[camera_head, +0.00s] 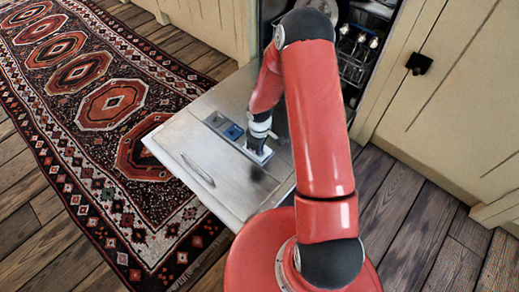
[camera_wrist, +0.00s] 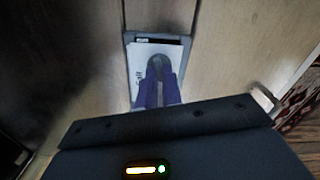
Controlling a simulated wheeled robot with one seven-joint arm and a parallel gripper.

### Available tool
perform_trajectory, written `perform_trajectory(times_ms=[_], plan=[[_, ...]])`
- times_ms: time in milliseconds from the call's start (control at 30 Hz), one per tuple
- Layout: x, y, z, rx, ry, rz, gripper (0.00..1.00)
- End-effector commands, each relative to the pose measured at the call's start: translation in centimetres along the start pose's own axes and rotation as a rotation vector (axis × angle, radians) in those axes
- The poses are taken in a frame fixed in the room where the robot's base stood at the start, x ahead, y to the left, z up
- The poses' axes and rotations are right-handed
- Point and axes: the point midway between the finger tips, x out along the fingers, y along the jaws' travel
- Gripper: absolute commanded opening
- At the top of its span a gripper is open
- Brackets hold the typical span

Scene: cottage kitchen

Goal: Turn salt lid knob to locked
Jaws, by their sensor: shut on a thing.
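The salt lid is a white panel with dark lettering in a grey recess, seen in the wrist view (camera_wrist: 143,52). A grey rounded knob (camera_wrist: 159,62) stands in the middle of it. My gripper (camera_wrist: 158,88) is shut on the knob, with its bluish fingers on either side. In the head view my gripper (camera_head: 258,147) points down at the pale salt lid (camera_head: 264,155) on the opened dishwasher door (camera_head: 205,155). My gripper hides the knob there. The knob's exact angle against its markings cannot be read.
A blue and grey dispenser (camera_head: 233,132) is set in the door to the left of my gripper. The door has a handle slot (camera_head: 197,170). A dish rack (camera_head: 352,70) with items is inside the machine. A patterned rug (camera_head: 105,105) lies left.

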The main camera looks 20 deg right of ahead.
Motion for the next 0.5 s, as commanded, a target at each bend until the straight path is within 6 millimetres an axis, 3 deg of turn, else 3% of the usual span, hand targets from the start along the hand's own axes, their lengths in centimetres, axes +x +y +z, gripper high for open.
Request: perform_trajectory(times_ms=[500], plan=[[0.04,0.09,-0.21,0.281,0.004,0.001,0.00]])
